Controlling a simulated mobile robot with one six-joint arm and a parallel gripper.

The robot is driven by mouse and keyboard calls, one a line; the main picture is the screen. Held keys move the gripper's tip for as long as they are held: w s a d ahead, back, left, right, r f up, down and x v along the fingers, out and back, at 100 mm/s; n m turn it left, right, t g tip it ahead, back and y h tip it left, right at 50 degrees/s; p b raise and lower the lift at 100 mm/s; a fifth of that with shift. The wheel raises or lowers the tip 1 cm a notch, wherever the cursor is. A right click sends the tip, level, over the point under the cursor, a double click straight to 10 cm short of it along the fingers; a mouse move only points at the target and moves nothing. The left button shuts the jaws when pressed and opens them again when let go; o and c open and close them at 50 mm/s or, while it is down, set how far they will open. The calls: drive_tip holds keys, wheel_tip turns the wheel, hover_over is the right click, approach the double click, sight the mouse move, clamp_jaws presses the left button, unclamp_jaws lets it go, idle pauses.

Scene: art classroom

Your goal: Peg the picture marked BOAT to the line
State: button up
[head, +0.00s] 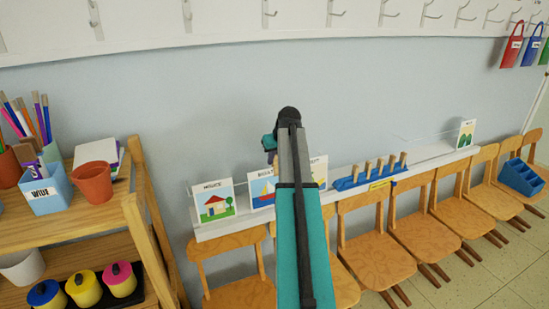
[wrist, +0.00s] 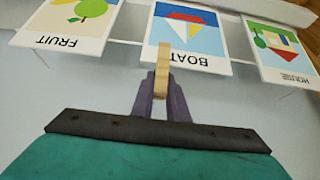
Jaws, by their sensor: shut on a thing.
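The BOAT picture, a white card with a red and white sailboat on blue, stands on the wall ledge; it is partly hidden by my arm in the head view (head: 262,190) and shows centrally in the wrist view (wrist: 190,35). My gripper (wrist: 162,92) is shut on a wooden peg (wrist: 162,62). The peg's tip overlaps the card's labelled edge in the wrist view; I cannot tell whether they touch. In the head view my gripper (head: 270,150) is above the ledge, its fingertips mostly hidden by my arm. A thin line (head: 420,136) runs above the ledge.
The HOUSE picture (head: 213,203) and FRUIT picture (wrist: 68,25) flank BOAT closely. A blue rack (head: 350,183) with several pegs stands right on the ledge (head: 430,157). Another picture (head: 466,134) is farther right. Chairs (head: 372,250) line the wall below; a wooden shelf (head: 130,200) is left.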

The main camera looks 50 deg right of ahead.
drive_tip(key=shift+f, duration=0.45)
idle(0.5)
drive_tip(key=o, duration=0.9)
drive_tip(key=shift+o, duration=1.2)
drive_tip(key=shift+s+r, duration=0.1)
drive_tip(key=shift+r, duration=0.1)
drive_tip(key=p+v, duration=0.3)
drive_tip(key=v, duration=0.3)
drive_tip(key=shift+r, duration=0.3)
drive_tip(key=shift+s+a, duration=0.15)
